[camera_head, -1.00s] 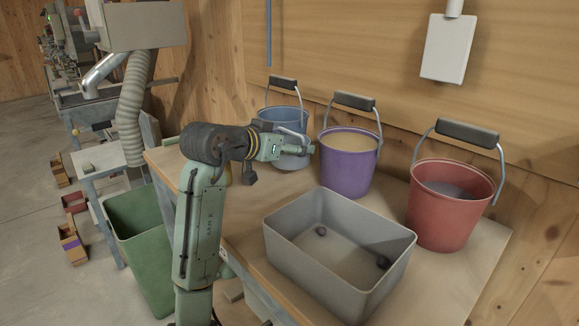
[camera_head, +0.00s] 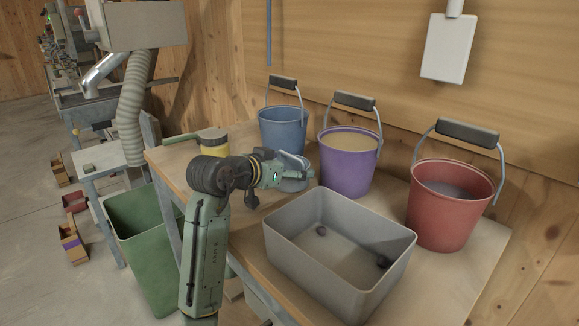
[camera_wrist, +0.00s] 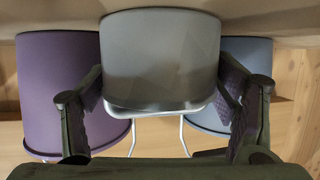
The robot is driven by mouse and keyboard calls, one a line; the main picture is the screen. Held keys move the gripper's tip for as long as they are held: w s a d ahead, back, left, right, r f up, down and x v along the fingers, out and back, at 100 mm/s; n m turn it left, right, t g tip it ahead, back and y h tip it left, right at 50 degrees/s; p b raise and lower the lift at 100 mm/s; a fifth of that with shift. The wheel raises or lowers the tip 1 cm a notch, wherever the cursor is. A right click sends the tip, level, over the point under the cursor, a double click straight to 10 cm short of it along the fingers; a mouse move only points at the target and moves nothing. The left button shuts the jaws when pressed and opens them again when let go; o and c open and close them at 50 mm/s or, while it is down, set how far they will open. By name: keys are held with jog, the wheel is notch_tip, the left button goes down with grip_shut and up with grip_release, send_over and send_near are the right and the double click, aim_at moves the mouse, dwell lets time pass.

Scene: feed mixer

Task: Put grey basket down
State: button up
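A small grey basket (camera_wrist: 160,60) fills the middle of the wrist view, between the two fingers of my gripper (camera_wrist: 163,100). The fingers press on its two sides. A pale wire shape shows below its edge there. In the head view the basket (camera_head: 291,183) is partly hidden behind my gripper (camera_head: 308,173). It is low, in front of the blue bucket (camera_head: 283,130) and left of the purple bucket (camera_head: 349,170). I cannot tell whether its bottom touches the wooden table (camera_head: 250,238).
A large grey bin (camera_head: 300,262) with a few dark lumps stands just right of my gripper. A red bucket (camera_head: 448,225) stands at the right. A yellow jar (camera_head: 213,149) stands behind my arm. A green bin (camera_head: 150,265) is left of the table.

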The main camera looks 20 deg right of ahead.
jog(key=o, duration=0.3)
jog(key=shift+r, duration=0.25)
jog(key=b+v, duration=0.1)
jog(key=v, duration=1.1)
